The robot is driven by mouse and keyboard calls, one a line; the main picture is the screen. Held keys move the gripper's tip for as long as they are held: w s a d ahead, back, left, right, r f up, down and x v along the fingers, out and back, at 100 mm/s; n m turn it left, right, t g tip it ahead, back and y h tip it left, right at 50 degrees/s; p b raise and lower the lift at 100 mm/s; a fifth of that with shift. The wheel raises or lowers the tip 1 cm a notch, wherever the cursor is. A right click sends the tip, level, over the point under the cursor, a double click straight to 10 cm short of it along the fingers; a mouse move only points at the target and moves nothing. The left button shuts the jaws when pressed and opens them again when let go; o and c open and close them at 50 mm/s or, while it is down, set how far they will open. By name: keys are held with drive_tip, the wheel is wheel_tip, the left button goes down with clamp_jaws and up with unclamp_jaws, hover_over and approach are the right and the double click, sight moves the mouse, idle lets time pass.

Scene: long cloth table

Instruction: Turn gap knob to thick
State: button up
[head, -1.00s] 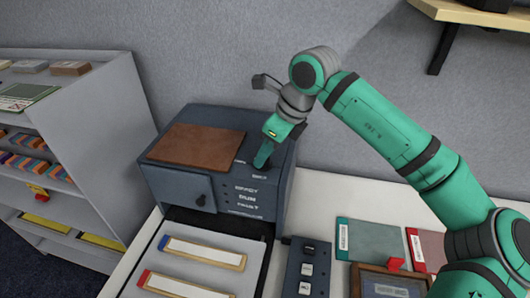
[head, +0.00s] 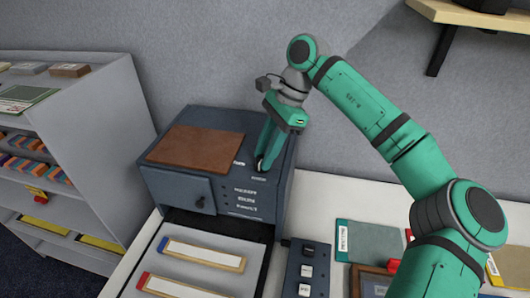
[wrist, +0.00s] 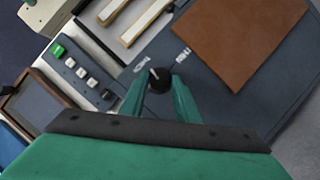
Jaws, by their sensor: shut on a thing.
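The gap knob (wrist: 159,80) is a round black knob with a pale pointer line, on top of the dark blue machine (head: 225,192). In the wrist view, small white labels lie on either side of it, too blurred to read surely. My gripper (wrist: 158,88) is shut on the knob, with one green finger on each side. In the head view my gripper (head: 263,163) reaches down to the machine's top at the right, and its fingers hide the knob there.
A brown panel (head: 195,146) lies on the machine's top, left of my gripper. A tray with two label strips (head: 203,251) extends in front. A button box (head: 307,268) stands to the right. A grey shelf unit (head: 118,140) stands at left.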

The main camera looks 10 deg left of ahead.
drive_tip(key=shift+n+h, duration=0.3)
drive_tip(key=shift+n, duration=0.5)
drive_tip(key=o, duration=1)
drive_tip(key=shift+o, duration=0.2)
drive_tip(key=shift+g, duration=0.3)
drive_tip(key=v, duration=1)
drive_tip(key=shift+r, duration=0.4)
drive_tip(key=shift+w, duration=0.1)
